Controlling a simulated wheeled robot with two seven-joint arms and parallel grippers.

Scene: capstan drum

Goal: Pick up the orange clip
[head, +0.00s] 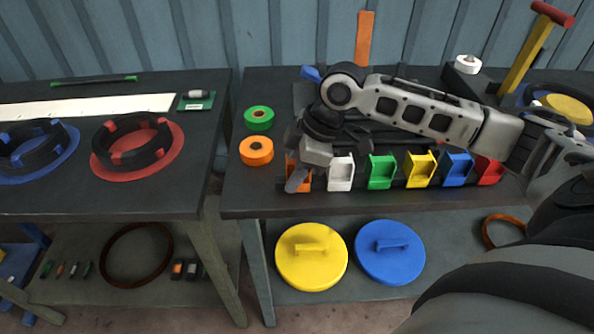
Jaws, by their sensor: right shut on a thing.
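The orange clip (306,181) is at the left end of a row of coloured clips on the right-hand table, partly hidden behind my right gripper. My right gripper (298,178) reaches down over it from above and is shut on it. The clip looks level with the others in the row; whether it is clear of its support cannot be told. My left gripper is not in view.
Beside it stand a white clip (341,172), a green clip (382,171), a yellow clip (420,169), a blue clip (457,168) and a red clip (488,170).

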